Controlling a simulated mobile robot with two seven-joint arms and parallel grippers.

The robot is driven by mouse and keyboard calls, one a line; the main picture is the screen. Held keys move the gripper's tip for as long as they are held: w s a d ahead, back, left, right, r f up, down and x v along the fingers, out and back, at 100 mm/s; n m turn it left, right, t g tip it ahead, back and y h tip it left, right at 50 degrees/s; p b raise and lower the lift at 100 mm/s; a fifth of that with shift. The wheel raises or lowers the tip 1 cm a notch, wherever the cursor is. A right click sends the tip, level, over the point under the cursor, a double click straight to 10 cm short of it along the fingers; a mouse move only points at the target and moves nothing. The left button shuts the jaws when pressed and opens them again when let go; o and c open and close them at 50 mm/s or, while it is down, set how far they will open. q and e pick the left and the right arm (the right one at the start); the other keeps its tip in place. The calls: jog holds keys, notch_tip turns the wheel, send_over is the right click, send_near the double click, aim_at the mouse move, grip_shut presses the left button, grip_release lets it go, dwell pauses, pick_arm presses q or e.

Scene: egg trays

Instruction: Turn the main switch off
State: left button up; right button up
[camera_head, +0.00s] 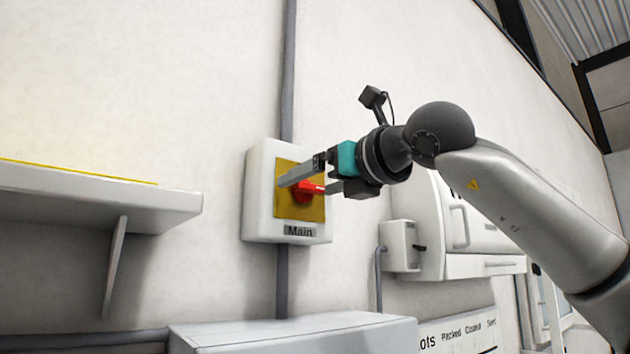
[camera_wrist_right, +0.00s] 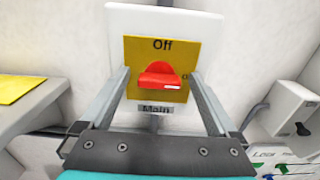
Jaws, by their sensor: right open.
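The main switch is a white box (camera_head: 262,190) on the wall with a yellow plate (camera_head: 282,205) and a "Main" label. Its red knob (camera_head: 303,192) sits in the middle of the plate. In the right wrist view the red knob (camera_wrist_right: 160,76) has its handle lying sideways with a white mark at its right end, and "Off" is printed above it. My right gripper (camera_head: 308,184) is open, with one finger on each side of the knob at the plate; I cannot tell whether the fingers touch it. My left gripper is not in view.
A shelf (camera_head: 95,200) juts from the wall at the left. A grey-white cabinet top (camera_head: 290,335) stands below the switch. A smaller wall box (camera_head: 400,245) and a white cabinet (camera_head: 465,230) are to the right. A conduit (camera_head: 288,70) runs up the wall above the switch.

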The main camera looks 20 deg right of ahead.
jog(key=shift+c, duration=0.2)
jog(key=c, duration=1.3)
jog(key=shift+c, duration=0.2)
jog(key=shift+n, duration=0.3)
jog(key=n, duration=0.3)
jog(key=shift+n, duration=0.3)
jog(key=n+p, duration=0.1)
jog(key=n, duration=0.3)
jog(key=shift+a+n, duration=0.15)
jog(key=shift+n, duration=0.15)
jog(key=n+p, duration=0.1)
jog(key=n, duration=0.5)
jog(key=n+p, duration=0.1)
jog(key=n, duration=0.2)
jog(key=shift+s+a+f, duration=0.1)
jog(key=shift+f, duration=0.05)
jog(key=shift+p, duration=0.3)
